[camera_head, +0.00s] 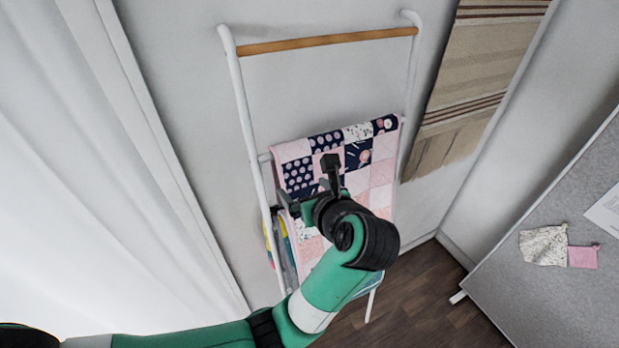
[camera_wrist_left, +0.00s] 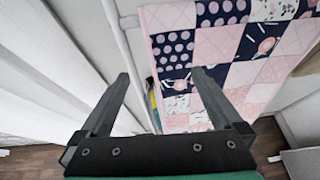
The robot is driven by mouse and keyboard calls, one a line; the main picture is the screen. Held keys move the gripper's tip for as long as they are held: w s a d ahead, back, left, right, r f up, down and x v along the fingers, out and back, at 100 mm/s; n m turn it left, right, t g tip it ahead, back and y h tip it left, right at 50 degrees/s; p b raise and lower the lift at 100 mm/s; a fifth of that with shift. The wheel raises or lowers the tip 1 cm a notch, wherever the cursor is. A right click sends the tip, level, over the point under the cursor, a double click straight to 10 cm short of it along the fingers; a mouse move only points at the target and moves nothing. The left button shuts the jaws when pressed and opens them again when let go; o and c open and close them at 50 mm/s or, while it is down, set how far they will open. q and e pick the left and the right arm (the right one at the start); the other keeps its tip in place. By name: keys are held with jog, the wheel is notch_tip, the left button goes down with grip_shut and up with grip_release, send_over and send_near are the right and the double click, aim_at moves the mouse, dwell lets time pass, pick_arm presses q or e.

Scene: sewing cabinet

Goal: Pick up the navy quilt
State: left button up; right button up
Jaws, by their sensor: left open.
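The navy quilt (camera_head: 381,171) is a patchwork of navy, pink and white squares, draped over a rung of a white ladder rack (camera_head: 243,112). It also shows in the left wrist view (camera_wrist_left: 221,43), filling the upper right. My left gripper (camera_head: 308,182) is open and empty in front of the quilt's left part, hiding some of it. In the left wrist view the two fingers (camera_wrist_left: 163,80) stand wide apart, the right one overlapping the quilt's left edge and the left one over the white wall side. I cannot tell the gap between fingers and cloth. My right gripper is not in view.
A wooden top rung (camera_head: 330,42) spans the rack. A beige striped hanging (camera_head: 478,75) is on the right wall. A white curtain (camera_head: 90,170) fills the left. A grey board (camera_head: 560,250) stands at right. Another folded cloth (camera_head: 284,250) hangs lower on the rack.

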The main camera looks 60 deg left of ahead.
pick_arm(q)
jog(key=s+b+x, duration=0.1)
jog(key=b+x, duration=0.3)
jog(key=x, duration=0.5)
jog(key=shift+w+a+f, duration=0.25)
jog(key=shift+w+a, duration=0.15)
jog(key=shift+b+x, duration=0.7)
jog(key=shift+x, duration=0.8)
grip_shut()
dwell(0.5)
